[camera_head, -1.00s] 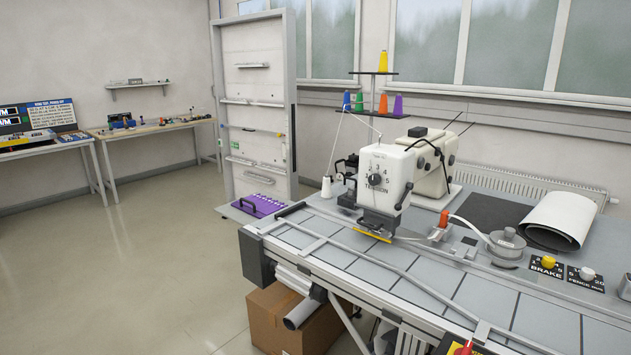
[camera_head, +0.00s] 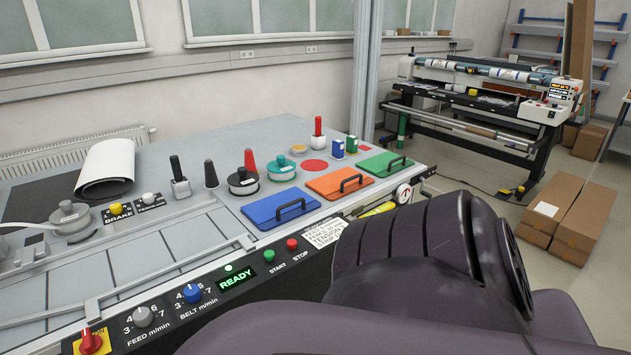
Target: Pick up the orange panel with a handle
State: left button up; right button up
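The orange panel (camera_head: 325,190) lies flat on the right part of the machine table, with a dark handle (camera_head: 351,183) on its top. A blue panel (camera_head: 262,209) with a dark handle lies to its left and nearer, and a green panel (camera_head: 379,165) with a dark handle lies to its right and farther. My dark arm fills the lower right of the view, in front of the table edge. Neither of my grippers shows in the view.
A control strip with knobs and a READY display (camera_head: 237,278) runs along the front edge. Cardboard boxes (camera_head: 551,212) and another machine stand at the right.

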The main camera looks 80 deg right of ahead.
aim_at(333, 187)
jog(key=z, duration=2.6)
jog(key=i+l+u, duration=0.1)
jog(key=u, duration=0.3)
jog(key=l+u, duration=0.1)
jog(key=u, duration=0.3)
jog(key=i+l+u, duration=0.1)
jog(key=u, duration=0.25)
jog(key=i+l+u, duration=0.1)
jog(key=l+u, duration=0.15)
jog(key=l, duration=0.2)
jog(key=l+u, duration=0.25)
jog(key=l, duration=0.2)
jog(key=l+u, duration=0.1)
jog(key=l, duration=0.8)
jog(key=i, duration=0.05)
